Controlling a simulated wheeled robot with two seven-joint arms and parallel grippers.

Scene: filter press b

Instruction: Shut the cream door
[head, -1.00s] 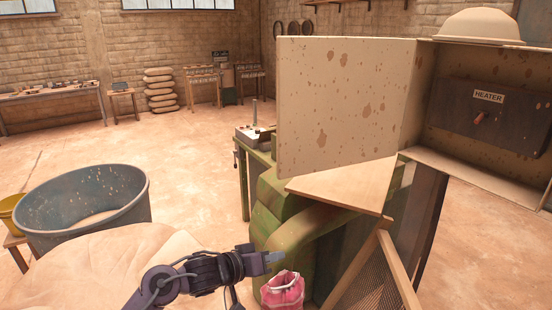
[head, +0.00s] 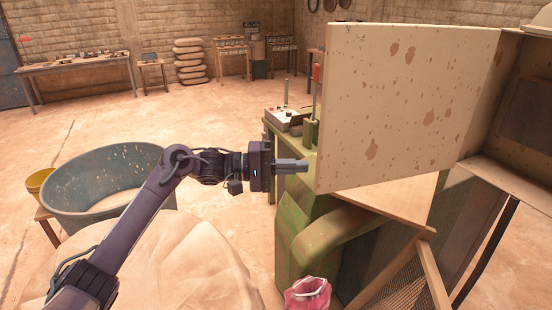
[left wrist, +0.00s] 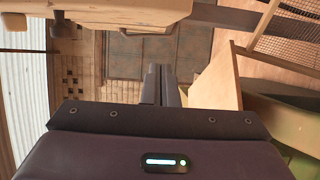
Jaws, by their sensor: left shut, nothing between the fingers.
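The cream door (head: 400,110) is a large flat panel with brown stains in the head view. It stands open, out from the cream cabinet (head: 482,160) at the right, with its free edge toward the left. My left gripper (head: 307,165) is shut and empty. Its fingertips are just left of the lower part of the door's free edge; I cannot tell whether they touch it. The left wrist view shows the closed fingers (left wrist: 160,85) side by side, with nothing between them. My right gripper is not in view.
A green machine (head: 315,225) and a pale wooden board (head: 395,200) are below the door. A pink bag (head: 307,293) is at the bottom. A grey tub (head: 75,190) stands left beside my arm. The floor behind is mostly open.

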